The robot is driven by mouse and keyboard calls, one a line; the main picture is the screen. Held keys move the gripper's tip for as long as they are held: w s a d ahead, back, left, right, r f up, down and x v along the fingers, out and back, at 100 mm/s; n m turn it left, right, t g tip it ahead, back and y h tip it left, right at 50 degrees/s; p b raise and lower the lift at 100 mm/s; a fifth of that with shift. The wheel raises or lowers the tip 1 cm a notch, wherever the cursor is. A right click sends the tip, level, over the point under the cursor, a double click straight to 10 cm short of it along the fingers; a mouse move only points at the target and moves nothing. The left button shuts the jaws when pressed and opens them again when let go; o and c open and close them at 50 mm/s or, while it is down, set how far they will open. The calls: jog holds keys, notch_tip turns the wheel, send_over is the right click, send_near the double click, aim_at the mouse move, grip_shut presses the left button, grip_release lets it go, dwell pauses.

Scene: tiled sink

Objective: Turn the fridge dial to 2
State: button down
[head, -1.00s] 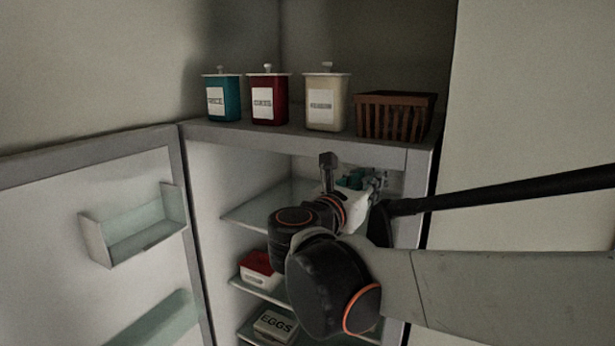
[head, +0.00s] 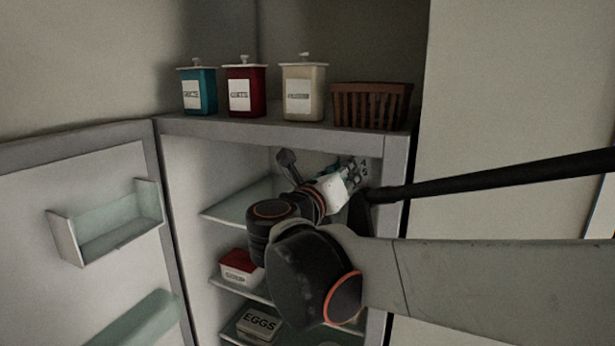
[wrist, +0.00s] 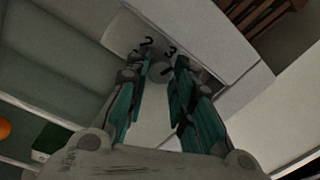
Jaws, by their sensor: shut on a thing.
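The fridge dial (wrist: 159,73) is a small, pale round knob on the upper right inner wall of the open fridge. In the wrist view it lies between the tips of my gripper (wrist: 157,66), which is shut on it. Dark numbers show around it, with a 2 (wrist: 146,42) and a 3 (wrist: 172,50) just beyond the fingertips. I cannot tell which number the dial points to. In the head view my gripper (head: 352,177) reaches under the fridge top, and the fingers and wrist hide the dial.
The fridge door (head: 85,190) stands open at left. Canisters, including a red one (head: 243,90), and a brown basket (head: 371,106) stand on top. Shelves below hold a soup box (head: 238,267) and an egg box (head: 258,325). My arm crosses the fridge's right side.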

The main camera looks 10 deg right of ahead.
dwell(0.5)
jog(key=c, duration=1.3)
grip_release()
jog(key=shift+c, duration=0.2)
